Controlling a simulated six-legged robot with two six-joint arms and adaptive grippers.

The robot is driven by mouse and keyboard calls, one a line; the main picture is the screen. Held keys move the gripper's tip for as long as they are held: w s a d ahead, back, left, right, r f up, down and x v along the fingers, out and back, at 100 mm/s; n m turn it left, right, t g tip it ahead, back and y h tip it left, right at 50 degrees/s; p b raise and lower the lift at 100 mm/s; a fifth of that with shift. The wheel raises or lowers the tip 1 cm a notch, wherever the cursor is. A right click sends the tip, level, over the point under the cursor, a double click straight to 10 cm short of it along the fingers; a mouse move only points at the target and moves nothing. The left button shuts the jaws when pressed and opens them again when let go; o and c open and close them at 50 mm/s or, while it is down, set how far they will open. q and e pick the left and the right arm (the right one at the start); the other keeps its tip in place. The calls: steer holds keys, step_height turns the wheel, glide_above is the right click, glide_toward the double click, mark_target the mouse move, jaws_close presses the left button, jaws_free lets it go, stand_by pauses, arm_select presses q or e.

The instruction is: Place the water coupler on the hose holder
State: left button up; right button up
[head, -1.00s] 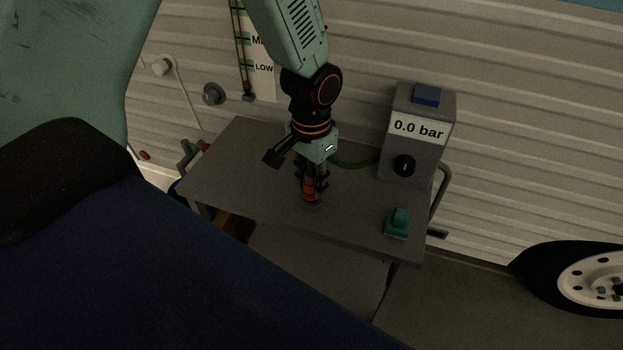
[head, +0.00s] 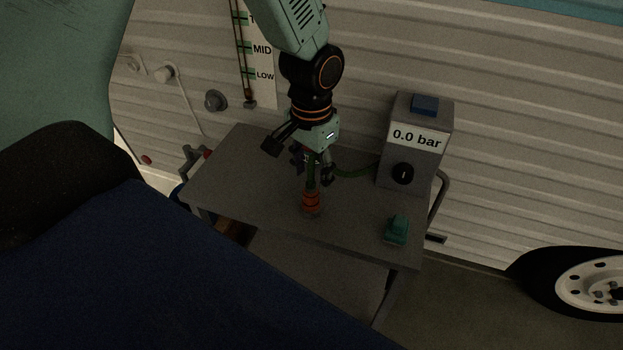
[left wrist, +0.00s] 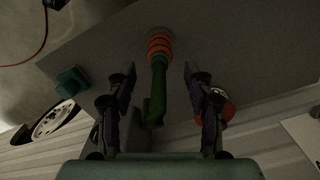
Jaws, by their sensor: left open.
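The water coupler (head: 311,202) is an orange ribbed piece on the end of a green hose (head: 311,172). It stands upright on the grey cart top, over a small dark base that may be the hose holder; the base is mostly hidden. In the left wrist view the coupler (left wrist: 159,45) is at top centre, its hose (left wrist: 156,92) running down between the fingers. My left gripper (head: 313,178) is open above the coupler. Its fingers (left wrist: 158,76) are apart on both sides of the hose, with visible gaps. My right gripper is not in view.
A grey box reading 0.0 bar (head: 417,141) stands at the cart's right back, with the hose leading towards it. A teal block (head: 397,229) sits at the right front. The camper wall (head: 510,150) rises behind the grey cart (head: 240,170).

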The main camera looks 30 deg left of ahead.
mark_target(311, 189)
arm_select(q)
step_height(311, 189, up, 7)
steer(key=p, duration=0.2)
steer(key=shift+h, duration=0.3)
steer(key=s+f, duration=0.1)
steer(key=f, duration=0.2)
steer(key=s+d+f, duration=0.1)
steer(key=s+f, duration=0.1)
steer(key=f, duration=0.1)
steer(key=s+d+f, duration=0.1)
steer(key=f, duration=0.2)
steer(key=shift+s+d, duration=0.2)
steer(key=shift+s, duration=0.15)
steer(key=s+f+n, duration=0.1)
steer(key=s+f, duration=0.6)
steer(key=s, duration=0.3)
steer(key=s+d+f+n, duration=0.1)
steer(key=s+f, duration=0.5)
steer(key=s, duration=0.4)
steer(key=shift+s+d+f, duration=0.2)
steer(key=shift+f, duration=0.15)
steer(key=shift+c, duration=0.2)
steer(key=shift+c, duration=1.4)
steer(key=shift+s, duration=0.1)
